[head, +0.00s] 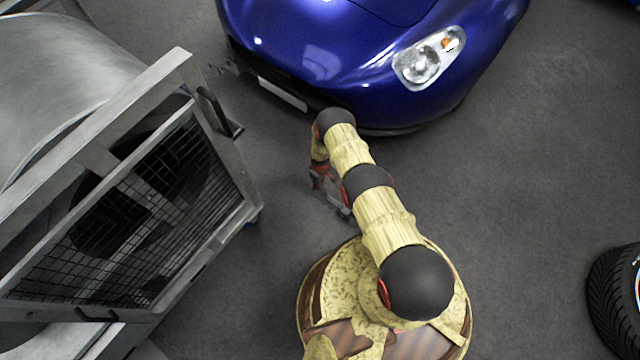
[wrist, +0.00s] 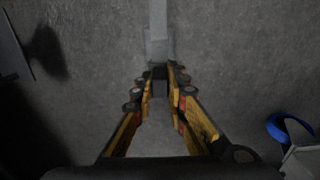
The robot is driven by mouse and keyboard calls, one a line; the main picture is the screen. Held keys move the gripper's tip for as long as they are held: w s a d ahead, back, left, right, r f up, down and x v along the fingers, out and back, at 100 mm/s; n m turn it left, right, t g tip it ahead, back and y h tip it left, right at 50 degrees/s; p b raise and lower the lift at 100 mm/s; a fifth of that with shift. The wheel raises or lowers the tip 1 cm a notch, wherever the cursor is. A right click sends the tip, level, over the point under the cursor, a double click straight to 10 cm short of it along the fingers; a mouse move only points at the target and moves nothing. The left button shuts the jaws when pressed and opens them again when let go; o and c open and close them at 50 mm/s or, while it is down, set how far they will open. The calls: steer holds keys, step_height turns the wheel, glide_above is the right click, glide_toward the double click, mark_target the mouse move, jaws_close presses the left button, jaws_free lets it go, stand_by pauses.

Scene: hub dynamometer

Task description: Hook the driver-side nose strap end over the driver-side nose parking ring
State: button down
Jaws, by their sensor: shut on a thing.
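My gripper (wrist: 160,82) is shut on a small dark piece at the end of a grey strap (wrist: 157,22). I take this for the driver-side nose strap end. The strap runs from the fingertips to the top edge of the wrist view, above the grey floor. In the head view my gripper (head: 340,207) is low beside my arm, below the blue car's nose (head: 310,60), and mostly hidden by the arm. I cannot make out the strap in the head view, and I cannot identify the parking ring in either view.
A metal-framed fan unit (head: 130,200) with a mesh grille stands on the left. In the wrist view, a blue curved part (wrist: 276,129) is at lower right and a dark flat part (wrist: 12,50) at left.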

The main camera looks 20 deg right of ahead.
steer(key=shift+f, duration=0.2)
stand_by(0.5)
steer(key=shift+f, duration=0.35)
steer(key=shift+f, duration=0.35)
steer(key=shift+f, duration=0.3)
steer(key=shift+f, duration=0.35)
steer(key=shift+f, duration=0.2)
steer(key=c, duration=1.7)
jaws_free()
steer(key=shift+s, duration=0.1)
steer(key=shift+r, duration=0.1)
